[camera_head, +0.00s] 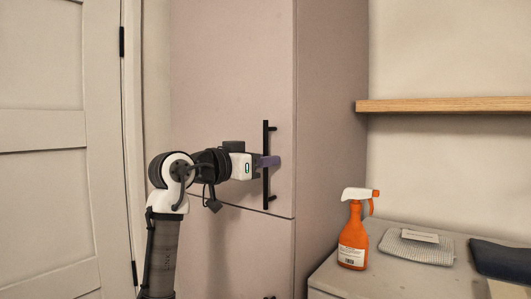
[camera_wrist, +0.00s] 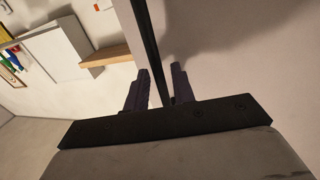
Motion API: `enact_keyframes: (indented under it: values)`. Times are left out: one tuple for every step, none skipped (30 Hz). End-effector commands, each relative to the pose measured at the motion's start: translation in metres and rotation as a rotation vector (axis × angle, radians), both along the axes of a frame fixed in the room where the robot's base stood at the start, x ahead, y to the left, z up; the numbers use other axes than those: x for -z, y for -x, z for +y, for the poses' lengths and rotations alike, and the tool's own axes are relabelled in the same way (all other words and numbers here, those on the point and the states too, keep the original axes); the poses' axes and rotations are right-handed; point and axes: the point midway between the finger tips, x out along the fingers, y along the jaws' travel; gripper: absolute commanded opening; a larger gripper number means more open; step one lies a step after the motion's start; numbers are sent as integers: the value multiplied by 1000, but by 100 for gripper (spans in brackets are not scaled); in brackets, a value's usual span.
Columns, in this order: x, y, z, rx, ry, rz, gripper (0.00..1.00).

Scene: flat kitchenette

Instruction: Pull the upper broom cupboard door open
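The upper broom cupboard door (camera_head: 225,65) is a flat, pale pinkish panel and looks shut, flush with the cupboard side. Its handle (camera_head: 266,190) is a black vertical bar near the door's right edge. My gripper (camera_head: 270,161) reaches the middle of the handle from the left, with purplish fingers at the bar. In the wrist view the handle bar (camera_wrist: 150,45) runs between the two fingers of my gripper (camera_wrist: 160,85). A gap shows between the bar and the left finger; the right finger is close to the bar. Whether it touches is unclear.
A lower cupboard door (camera_head: 240,255) sits beneath. An orange spray bottle (camera_head: 353,235) and a folded grey cloth (camera_head: 415,248) are on the counter (camera_head: 345,283) at right. A wooden shelf (camera_head: 445,104) is on the wall. A panelled room door (camera_head: 50,180) stands at left.

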Motion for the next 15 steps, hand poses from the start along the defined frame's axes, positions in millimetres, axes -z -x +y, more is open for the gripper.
enact_keyframes:
  values:
    - [-1, -3, -3, 1, 1, 1, 25]
    - [-1, -4, -4, 1, 1, 1, 25]
    - [0, -5, -5, 1, 0, 0, 25]
    - [0, -5, -6, 1, 0, 0, 25]
    - [0, -6, -6, 1, 0, 0, 25]
    - [0, -6, -7, 0, 0, 0, 25]
    - [0, -6, -7, 0, 0, 0, 25]
    - [1, -6, -7, 0, 1, -1, 25]
    - [1, -6, -6, 0, 0, 0, 25]
    - [1, -6, -6, 0, 0, 0, 25]
    - [1, -6, -6, 0, 0, 0, 25]
    - [1, -6, -6, 0, 0, 0, 24]
    - [1, -6, -6, 0, 0, 0, 20]
    - [1, -6, -6, 0, 0, 0, 16]
    - [0, -6, -6, 0, 0, 0, 11]
